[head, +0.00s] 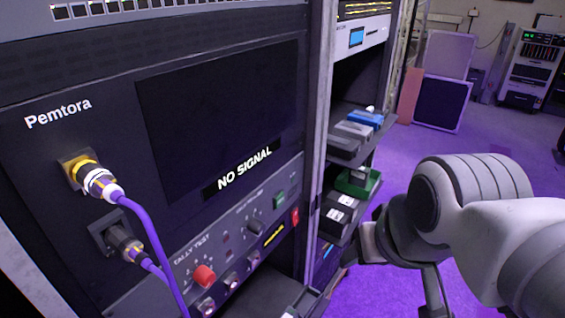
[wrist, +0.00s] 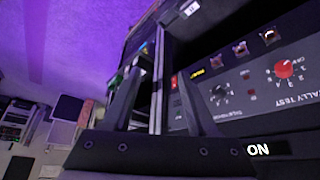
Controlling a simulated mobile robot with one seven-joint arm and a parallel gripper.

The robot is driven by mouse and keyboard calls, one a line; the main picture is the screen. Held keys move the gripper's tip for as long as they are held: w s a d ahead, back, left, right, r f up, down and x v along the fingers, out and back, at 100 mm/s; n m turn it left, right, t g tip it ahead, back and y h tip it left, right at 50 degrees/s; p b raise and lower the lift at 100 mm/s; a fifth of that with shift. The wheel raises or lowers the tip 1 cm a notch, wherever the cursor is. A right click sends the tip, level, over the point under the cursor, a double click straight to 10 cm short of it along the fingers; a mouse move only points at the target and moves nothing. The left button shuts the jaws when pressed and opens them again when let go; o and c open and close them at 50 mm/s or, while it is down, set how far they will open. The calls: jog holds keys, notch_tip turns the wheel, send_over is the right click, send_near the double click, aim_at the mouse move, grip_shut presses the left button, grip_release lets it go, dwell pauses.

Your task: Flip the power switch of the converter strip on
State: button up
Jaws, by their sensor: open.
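The dark Pemtora rack unit (head: 60,150) fills the left of the head view, with a "NO SIGNAL" label. Its lower panel, marked "TALLY TEST", has a red knob (head: 204,275), a black knob (head: 255,227) and a small red switch-like part (head: 295,216) at the right end. That red part also shows in the wrist view (wrist: 174,83), where the panel is upside down. I cannot tell which part is the converter strip, or the switch's position. My gripper (wrist: 157,80) is open and empty, its fingers pointing along the rack front; the red part appears between them.
Purple cables (head: 150,235) hang from two connectors at the left. Right of a rack upright (head: 318,130), shelves hold dark boxes and a green tray (head: 357,184). Open purple-lit floor (head: 405,150) lies beyond. My arm fills the lower right.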

jog(key=shift+w+a+f, duration=0.1)
jog(key=shift+w+a, duration=0.05)
jog(key=shift+w, duration=0.15)
jog(key=shift+c, duration=1.1)
jog(key=shift+m+y, duration=0.5)
jog(key=shift+y, duration=0.3)
jog(key=w, duration=0.1)
jog(key=w+a+f, duration=0.1)
jog(key=w, duration=0.1)
jog(key=w+a, duration=0.1)
jog(key=shift+w+f, duration=0.25)
grip_shut()
jog(key=w+d+f+m+t, duration=0.1)
jog(key=w+f+m, duration=0.4)
jog(key=w+f, duration=0.3)
jog(key=shift+w+d+f, duration=0.15)
jog(key=shift+w+f, duration=0.15)
jog(key=shift+w, duration=1.9)
